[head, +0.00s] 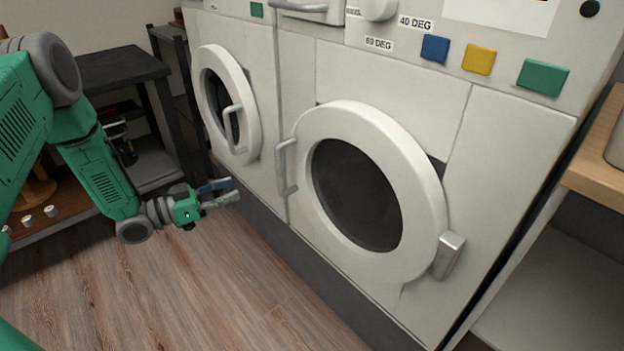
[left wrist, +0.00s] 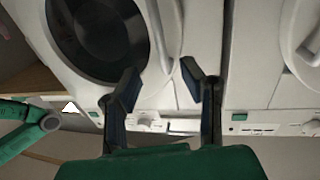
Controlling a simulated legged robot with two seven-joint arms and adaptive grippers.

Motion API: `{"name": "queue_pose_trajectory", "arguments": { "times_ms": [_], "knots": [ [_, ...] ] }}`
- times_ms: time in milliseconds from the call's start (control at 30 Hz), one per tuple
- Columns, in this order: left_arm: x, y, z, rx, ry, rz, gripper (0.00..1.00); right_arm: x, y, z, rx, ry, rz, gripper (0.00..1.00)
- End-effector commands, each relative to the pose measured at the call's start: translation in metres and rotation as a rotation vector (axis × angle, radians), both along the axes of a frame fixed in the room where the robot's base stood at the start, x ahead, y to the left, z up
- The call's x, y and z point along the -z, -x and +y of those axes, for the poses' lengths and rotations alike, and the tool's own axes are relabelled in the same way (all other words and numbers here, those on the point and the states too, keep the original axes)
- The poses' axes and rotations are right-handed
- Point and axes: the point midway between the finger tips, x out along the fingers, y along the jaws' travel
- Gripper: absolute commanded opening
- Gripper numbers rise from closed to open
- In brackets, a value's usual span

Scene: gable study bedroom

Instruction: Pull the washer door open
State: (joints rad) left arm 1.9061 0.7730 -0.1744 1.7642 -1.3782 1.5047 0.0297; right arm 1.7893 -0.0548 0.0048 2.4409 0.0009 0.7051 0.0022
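The near washer's round white door (head: 421,181) with dark glass is in the middle right of the head view and looks shut. Its bar handle (head: 286,168) is on its left side, with a hinge block (head: 448,256) on its right. My left gripper (head: 236,190) is open and empty, left of the handle and a little lower, apart from it. In the left wrist view, the open fingers (left wrist: 160,72) point towards the washer front, with the door's dark glass (left wrist: 98,35) and the handle (left wrist: 157,35) beyond them. My right gripper is not in view.
A second washer door (head: 250,112) with its own handle (head: 232,125) is on the left. A dark shelf unit (head: 125,65) stands behind my left arm. A wooden counter (head: 597,150) is at the right. The wooden floor (head: 190,290) in front is clear.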

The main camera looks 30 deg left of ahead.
Motion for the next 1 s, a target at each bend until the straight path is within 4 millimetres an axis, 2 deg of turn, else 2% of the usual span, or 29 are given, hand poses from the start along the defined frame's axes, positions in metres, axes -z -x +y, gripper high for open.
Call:
{"name": "queue_pose_trajectory", "arguments": {
  "times_ms": [167, 400, 600, 800, 1000],
  "knots": [
    [0.000, -0.021, -0.015, 0.003, 0.001, -0.001, 0.36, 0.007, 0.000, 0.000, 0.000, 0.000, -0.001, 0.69],
    [0.001, -0.064, -0.045, 0.003, -0.001, -0.002, 0.36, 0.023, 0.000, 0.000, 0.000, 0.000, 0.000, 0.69],
    [0.001, -0.094, -0.064, 0.001, -0.001, 0.001, 0.36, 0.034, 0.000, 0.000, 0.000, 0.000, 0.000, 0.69],
    [0.000, -0.110, -0.074, 0.000, 0.000, 0.001, 0.36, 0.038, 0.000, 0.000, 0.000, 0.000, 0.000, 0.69],
    [-0.001, -0.113, -0.076, -0.001, 0.001, 0.002, 0.36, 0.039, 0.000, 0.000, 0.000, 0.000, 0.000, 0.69]
  ]
}}
